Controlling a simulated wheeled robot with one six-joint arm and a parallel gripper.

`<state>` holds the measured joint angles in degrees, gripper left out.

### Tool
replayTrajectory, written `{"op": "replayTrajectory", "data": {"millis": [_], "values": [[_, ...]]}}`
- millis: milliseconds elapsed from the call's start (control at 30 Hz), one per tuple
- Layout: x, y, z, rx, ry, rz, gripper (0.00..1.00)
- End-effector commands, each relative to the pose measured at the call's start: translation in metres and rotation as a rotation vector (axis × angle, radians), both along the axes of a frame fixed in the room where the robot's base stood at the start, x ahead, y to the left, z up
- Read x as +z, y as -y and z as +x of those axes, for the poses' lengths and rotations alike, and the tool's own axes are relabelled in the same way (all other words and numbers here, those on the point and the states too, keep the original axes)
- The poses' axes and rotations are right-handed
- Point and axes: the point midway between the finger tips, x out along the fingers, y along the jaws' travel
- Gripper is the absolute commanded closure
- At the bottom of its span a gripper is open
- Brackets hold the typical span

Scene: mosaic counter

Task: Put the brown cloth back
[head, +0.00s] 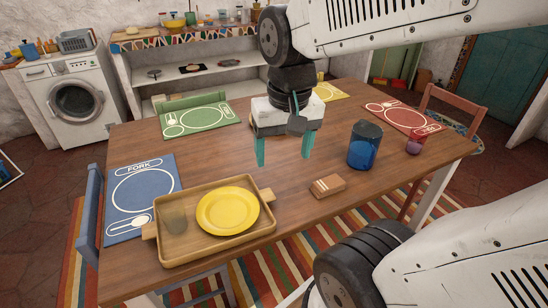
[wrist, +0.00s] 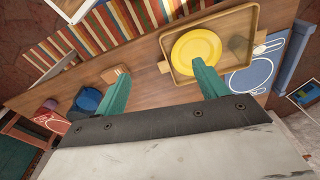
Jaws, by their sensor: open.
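A small folded brown block with pale stripes (head: 327,187), which looks like the brown cloth, lies on the wooden table near its front edge, right of the tray. It also shows in the wrist view (wrist: 115,73), just beyond one fingertip. My gripper (head: 283,160) has its two teal fingers spread and pointing down, with nothing between them. It hangs above the middle of the table, behind and left of the cloth in the head view. In the wrist view my gripper (wrist: 160,75) shows bare tabletop between its fingers.
A wooden tray (head: 165,256) holds a yellow plate (head: 228,210) and a greyish see-through cup (head: 176,221). A blue lidded container (head: 364,146) stands right of the cloth. A small red-and-purple cup (head: 415,143) is farther right. Coloured placemats lie around the table. Bare wood surrounds the cloth.

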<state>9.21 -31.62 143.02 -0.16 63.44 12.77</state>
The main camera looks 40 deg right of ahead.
Motion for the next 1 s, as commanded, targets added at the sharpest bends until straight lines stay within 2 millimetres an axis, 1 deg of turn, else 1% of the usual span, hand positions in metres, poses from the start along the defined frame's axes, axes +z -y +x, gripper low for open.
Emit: {"op": "replayTrajectory", "data": {"millis": [33,100,233,367,767,800,867,900,933,1000], "values": [[0.006,-0.013,-0.014,0.098,0.014,-0.007,0.28],[0.01,-0.025,-0.03,0.21,0.018,-0.014,0.28],[0.014,-0.036,-0.05,0.339,0.022,-0.023,0.28],[0.014,-0.039,-0.056,0.383,0.021,-0.026,0.28],[0.014,-0.039,-0.056,0.381,0.022,-0.026,0.28],[0.014,-0.039,-0.056,0.381,0.022,-0.026,0.33],[0.014,-0.039,-0.056,0.381,0.022,-0.026,0.5],[0.014,-0.039,-0.056,0.38,0.022,-0.026,0.61],[0.014,-0.039,-0.056,0.38,0.022,-0.026,0.64],[0.014,-0.039,-0.056,0.38,0.022,-0.026,0.64]]}}
